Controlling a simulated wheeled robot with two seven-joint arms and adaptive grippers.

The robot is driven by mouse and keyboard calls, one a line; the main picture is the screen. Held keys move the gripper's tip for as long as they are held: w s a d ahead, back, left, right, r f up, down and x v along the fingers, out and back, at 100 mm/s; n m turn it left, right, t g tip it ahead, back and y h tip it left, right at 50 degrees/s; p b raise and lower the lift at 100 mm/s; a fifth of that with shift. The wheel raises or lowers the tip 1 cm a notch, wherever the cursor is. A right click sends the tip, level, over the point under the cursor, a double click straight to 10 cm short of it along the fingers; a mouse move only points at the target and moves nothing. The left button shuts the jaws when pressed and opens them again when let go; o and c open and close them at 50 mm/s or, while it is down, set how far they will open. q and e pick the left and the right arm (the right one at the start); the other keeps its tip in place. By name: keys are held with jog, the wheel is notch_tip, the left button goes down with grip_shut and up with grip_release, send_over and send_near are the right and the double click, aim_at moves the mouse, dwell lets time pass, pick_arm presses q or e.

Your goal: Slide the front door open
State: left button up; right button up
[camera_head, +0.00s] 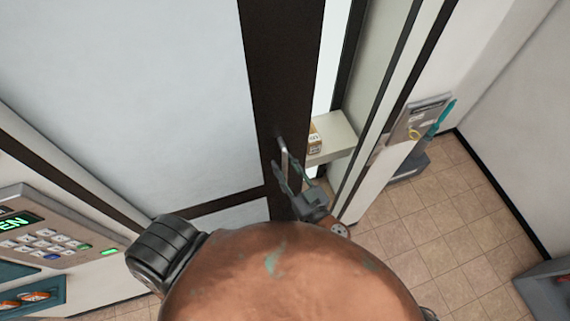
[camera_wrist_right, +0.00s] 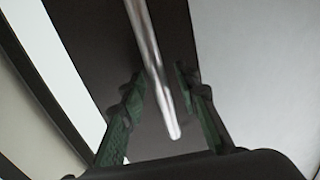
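The front door is a pale panel (camera_head: 130,90) with a dark brown upright frame (camera_head: 275,70) in the head view. A metal bar handle (camera_head: 284,155) stands on that dark frame, and it also shows in the right wrist view (camera_wrist_right: 155,70). A narrow gap lies to the right of the door frame. My right gripper (camera_head: 287,175) is at the lower part of the handle. In the right wrist view its two green-padded fingers (camera_wrist_right: 160,85) are apart, one on each side of the bar, with space visible on both sides. My left gripper is not in view.
A keypad (camera_head: 45,235) with a green display is on the left. Beyond the gap are a pale shelf (camera_head: 335,138) with a small box (camera_head: 315,137). A grey wall unit (camera_head: 425,115) stands farther right. Tiled floor (camera_head: 440,215) at right is mostly clear.

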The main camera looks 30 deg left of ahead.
grip_shut()
dwell(0.6)
